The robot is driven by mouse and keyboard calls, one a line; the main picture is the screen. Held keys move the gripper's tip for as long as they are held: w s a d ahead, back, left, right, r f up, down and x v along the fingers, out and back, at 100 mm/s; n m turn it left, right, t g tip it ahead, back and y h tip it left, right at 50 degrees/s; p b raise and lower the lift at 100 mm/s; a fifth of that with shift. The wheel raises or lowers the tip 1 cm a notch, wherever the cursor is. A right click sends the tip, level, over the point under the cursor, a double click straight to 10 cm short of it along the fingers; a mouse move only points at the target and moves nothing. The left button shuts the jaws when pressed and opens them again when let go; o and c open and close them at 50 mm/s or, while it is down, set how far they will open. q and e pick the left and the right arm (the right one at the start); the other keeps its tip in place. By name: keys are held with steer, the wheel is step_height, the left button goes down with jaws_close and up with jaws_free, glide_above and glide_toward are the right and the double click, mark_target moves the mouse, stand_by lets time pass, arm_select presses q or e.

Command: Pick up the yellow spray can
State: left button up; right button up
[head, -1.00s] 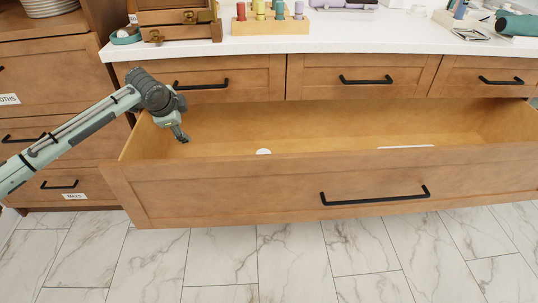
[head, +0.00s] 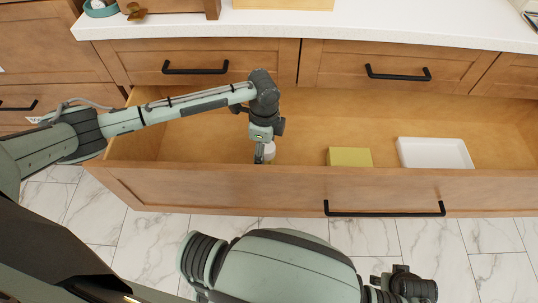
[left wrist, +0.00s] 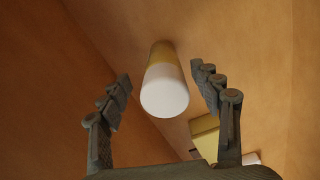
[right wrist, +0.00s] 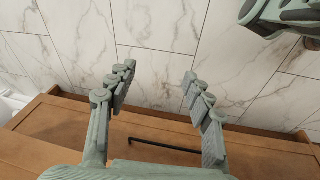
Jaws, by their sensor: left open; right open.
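The spray can (left wrist: 164,82) stands in the open drawer, with a white cap and a yellow body in the left wrist view. In the head view its white top (head: 269,150) shows just beside my left gripper (head: 263,156), which partly hides it. My left gripper is open above the can; in the left wrist view the can lies between and beyond its two fingers (left wrist: 166,92), with space on both sides. My right gripper (right wrist: 158,86) is open and empty, in front of the drawer over the floor.
The open drawer (head: 230,185) has a high front wall close to the can. A yellow box (head: 349,157) and a white tray (head: 435,153) lie in it to the right. The white counter (head: 400,22) is above and behind. Marble-tiled floor (head: 430,250) is in front.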

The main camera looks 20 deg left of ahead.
arm_select(q)
step_height(320, 180, down, 5)
steer(key=shift+w+d+f, duration=0.1)
steer(key=shift+w+f, duration=0.05)
steer(key=shift+f, duration=0.05)
steer(key=shift+c, duration=0.2)
steer(key=shift+r, duration=0.1)
steer(key=c, duration=1.3)
